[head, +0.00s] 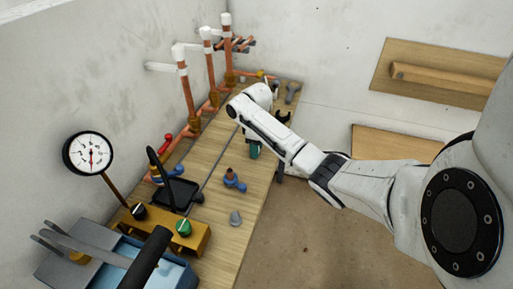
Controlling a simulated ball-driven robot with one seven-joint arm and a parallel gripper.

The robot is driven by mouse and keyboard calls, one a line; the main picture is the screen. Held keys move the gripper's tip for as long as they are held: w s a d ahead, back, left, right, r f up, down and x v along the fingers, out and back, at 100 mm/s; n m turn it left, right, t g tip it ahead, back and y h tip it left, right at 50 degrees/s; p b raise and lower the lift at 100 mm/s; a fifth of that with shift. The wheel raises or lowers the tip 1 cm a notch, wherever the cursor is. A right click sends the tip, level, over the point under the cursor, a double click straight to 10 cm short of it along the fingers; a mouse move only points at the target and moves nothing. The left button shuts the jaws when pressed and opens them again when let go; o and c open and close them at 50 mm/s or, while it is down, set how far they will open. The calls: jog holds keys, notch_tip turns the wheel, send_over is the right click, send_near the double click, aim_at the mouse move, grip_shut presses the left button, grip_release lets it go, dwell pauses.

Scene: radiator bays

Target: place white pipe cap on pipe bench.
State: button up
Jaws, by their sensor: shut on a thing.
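The wooden pipe bench (232,250) runs along the left wall, from the near left to the far corner. My arm reaches over its far right part. My gripper (283,118), dark and small at the end of the white wrist, is beyond the bend, above the far end of the bench. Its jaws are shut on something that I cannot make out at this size. No loose white pipe cap shows clearly. White fittings (225,19) sit on top of the upright copper pipes. A small grey cone-shaped piece (235,218) stands on the near bench top.
Copper pipes (186,98) rise along the wall. A teal object (254,151) is below my arm. Open floor lies right.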

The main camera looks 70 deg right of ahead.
jog(key=o, duration=1)
jog(key=shift+f, duration=0.15)
notch_tip(320, 180, up, 12)
jog(key=shift+r+p, duration=0.25)
jog(key=shift+p, duration=0.25)
